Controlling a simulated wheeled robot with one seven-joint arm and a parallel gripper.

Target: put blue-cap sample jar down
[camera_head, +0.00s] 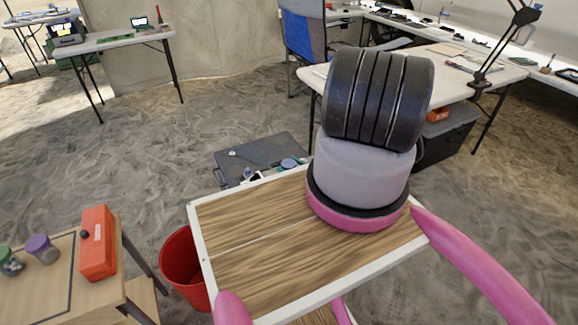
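I cannot make out a blue-cap sample jar for certain. A small bluish round thing (290,163) shows at the near edge of the grey case, partly hidden by the wooden top; it is too small to identify.
A red box (97,243) stands on the left table (75,305). A red bucket (183,268) is on the sandy floor beside it. The grey case (262,152) lies beyond the white-edged wooden top (250,265). White tables (455,68) stand behind, with a blue chair (303,45).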

